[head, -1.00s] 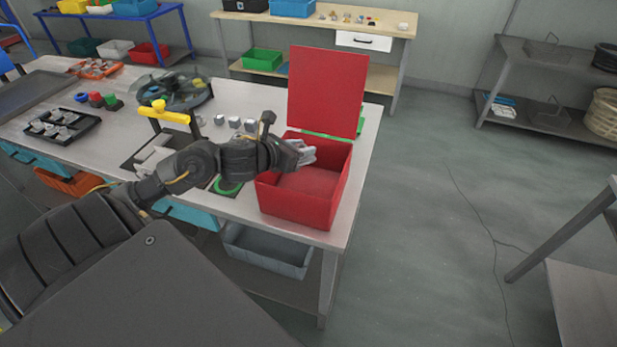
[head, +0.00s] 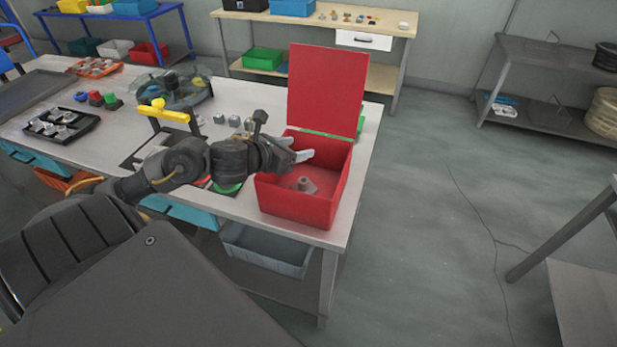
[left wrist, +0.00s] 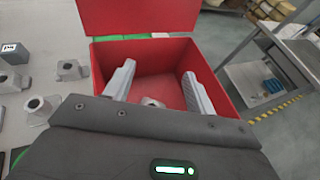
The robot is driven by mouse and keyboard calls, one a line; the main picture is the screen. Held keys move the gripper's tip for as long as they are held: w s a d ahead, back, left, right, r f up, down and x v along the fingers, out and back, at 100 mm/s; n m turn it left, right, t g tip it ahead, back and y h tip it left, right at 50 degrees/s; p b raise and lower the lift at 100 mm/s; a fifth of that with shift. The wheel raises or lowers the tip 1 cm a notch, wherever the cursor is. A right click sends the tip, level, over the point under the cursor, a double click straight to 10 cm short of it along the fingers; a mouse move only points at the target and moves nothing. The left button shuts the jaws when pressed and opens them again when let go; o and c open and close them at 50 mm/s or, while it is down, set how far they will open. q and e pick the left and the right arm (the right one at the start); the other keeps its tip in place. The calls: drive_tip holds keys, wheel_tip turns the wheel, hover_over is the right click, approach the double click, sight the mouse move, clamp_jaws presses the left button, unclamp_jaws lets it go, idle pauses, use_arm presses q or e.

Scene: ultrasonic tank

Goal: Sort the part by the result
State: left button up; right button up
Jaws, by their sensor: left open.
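A grey metal part (head: 304,185) lies on the floor of the open red box (head: 300,212). The box stands at the right end of the workbench with its red lid (head: 327,90) raised. My left gripper (head: 308,157) is open and empty over the box's left side, above the part. In the left wrist view, the gripper (left wrist: 158,90) has its fingers spread over the box interior, and the part (left wrist: 152,102) shows low between them, partly hidden by the gripper body. My right gripper is not in view.
Several similar grey parts (head: 234,121) stand on the bench left of the box. A yellow-handled clamp (head: 164,112), a black tray (head: 60,125) and a round fixture (head: 175,90) are farther left. A green item (head: 318,124) lies behind the box.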

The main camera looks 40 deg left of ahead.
use_arm(q)
drive_tip(key=p+v, duration=0.5)
drive_tip(key=v, duration=0.3)
drive_tip(key=shift+s, duration=0.35)
